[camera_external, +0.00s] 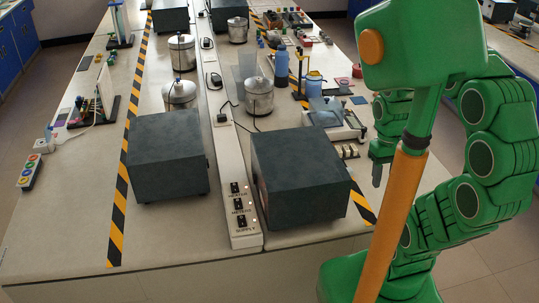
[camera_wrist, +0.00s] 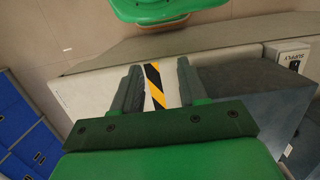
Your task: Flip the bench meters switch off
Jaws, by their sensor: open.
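A pale raised strip (camera_external: 229,150) runs along the middle of the bench. Its near end carries three dark switches with small labels: HEATER (camera_external: 234,187) at the back, a middle one (camera_external: 238,204) that seems to read METERS, and SUPPLY (camera_external: 241,221) at the front. Whether each switch is on or off is too small to tell. My gripper (camera_external: 378,172) is right of the strip, beyond the right dark box, partly hidden by my arm. In the wrist view my gripper (camera_wrist: 158,85) is open and empty; the strip's SUPPLY end (camera_wrist: 288,54) shows at upper right.
Dark boxes stand left (camera_external: 167,155) and right (camera_external: 298,178) of the switches; the right one lies between my gripper and the strip. Steel pots (camera_external: 259,96) and a balance (camera_external: 333,120) stand farther back. The bench front left is clear.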

